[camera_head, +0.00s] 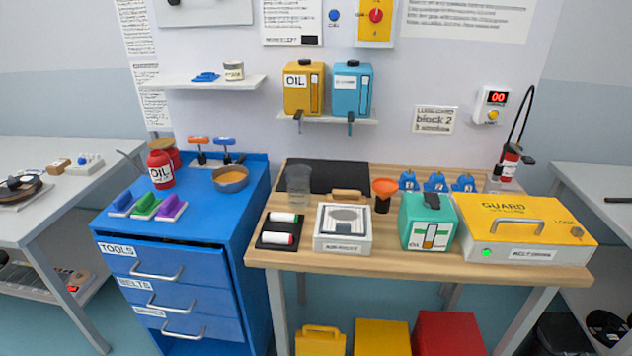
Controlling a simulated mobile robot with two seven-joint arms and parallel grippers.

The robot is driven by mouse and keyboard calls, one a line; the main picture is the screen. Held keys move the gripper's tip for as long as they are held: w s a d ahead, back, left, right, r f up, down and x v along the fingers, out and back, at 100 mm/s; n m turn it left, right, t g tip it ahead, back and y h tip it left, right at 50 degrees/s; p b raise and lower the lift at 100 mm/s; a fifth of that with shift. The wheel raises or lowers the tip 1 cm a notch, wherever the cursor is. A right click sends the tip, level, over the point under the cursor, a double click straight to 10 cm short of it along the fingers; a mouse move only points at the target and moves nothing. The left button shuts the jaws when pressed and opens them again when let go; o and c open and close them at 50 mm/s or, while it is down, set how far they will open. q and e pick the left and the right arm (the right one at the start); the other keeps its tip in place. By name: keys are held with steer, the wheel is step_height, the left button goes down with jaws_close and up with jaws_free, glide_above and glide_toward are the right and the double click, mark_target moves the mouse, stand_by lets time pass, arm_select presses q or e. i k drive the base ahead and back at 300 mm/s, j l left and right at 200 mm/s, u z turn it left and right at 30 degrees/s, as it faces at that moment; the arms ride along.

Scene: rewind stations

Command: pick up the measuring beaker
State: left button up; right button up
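The measuring beaker (299,183) looks like a translucent grey cup, wider at the top. It stands upright at the back left of the wooden workbench (390,258), on or just at the left end of a black mat (338,176). Neither of my grippers shows in the head view, so their place relative to the beaker cannot be seen.
A grey-white box (342,229), orange funnel (384,188) and green oil can (428,221) stand to the right. The blue tool cabinet (185,230) is left, with a copper-coloured pan (230,179).

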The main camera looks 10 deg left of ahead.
mark_target(299, 187)
steer(key=i+l, duration=0.7)
steer(key=l+u, duration=0.05)
steer(key=l, duration=0.05)
